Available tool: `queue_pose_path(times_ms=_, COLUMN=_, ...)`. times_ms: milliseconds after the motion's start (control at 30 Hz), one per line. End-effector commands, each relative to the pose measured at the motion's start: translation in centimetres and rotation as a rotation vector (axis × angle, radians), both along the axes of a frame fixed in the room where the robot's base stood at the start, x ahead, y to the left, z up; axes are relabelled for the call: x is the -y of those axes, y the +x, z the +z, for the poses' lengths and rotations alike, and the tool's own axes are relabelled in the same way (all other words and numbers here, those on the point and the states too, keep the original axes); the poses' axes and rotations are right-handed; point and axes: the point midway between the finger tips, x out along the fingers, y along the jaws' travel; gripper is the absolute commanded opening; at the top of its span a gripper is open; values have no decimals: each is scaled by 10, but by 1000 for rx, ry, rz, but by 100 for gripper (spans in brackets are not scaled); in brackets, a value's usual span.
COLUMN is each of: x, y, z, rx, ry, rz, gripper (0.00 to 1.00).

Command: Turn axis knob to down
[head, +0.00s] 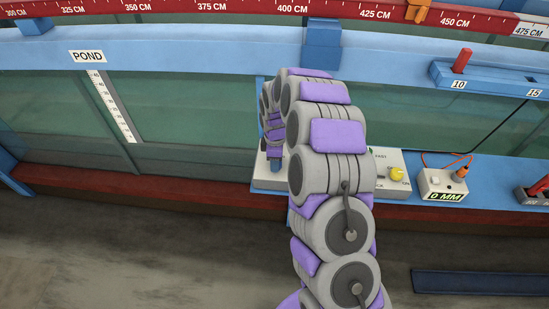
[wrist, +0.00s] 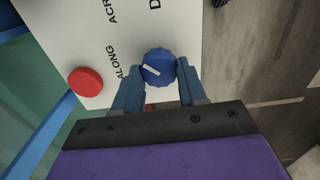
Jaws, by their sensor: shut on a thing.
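The axis knob (wrist: 157,64) is blue with a white pointer line, on a white control panel (wrist: 60,30). The pointer slants left, toward the ALONG label. An ACR... label, cut off, stands further up, and a label starting with D is at the top edge. My gripper (wrist: 160,69) has its two blue fingers on either side of the knob, shut on it. In the head view my arm hides the knob, and only part of my gripper (head: 275,162) shows low at the panel's left part (head: 268,184).
A red button (wrist: 86,82) sits left of the knob. In the head view a yellow knob (head: 396,174) is on the panel's right end, with a 0 MM box (head: 442,184) beside it. The glass flume wall (head: 190,110) stands behind. The floor in front is mostly clear.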

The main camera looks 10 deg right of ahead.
Motion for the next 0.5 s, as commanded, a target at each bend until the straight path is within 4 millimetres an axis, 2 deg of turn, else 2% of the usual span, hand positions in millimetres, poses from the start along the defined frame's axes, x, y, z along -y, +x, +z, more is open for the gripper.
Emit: queue_pose_path(times_ms=500, x=2, y=4, z=4, rx=13, ry=0, rz=-483, gripper=11)
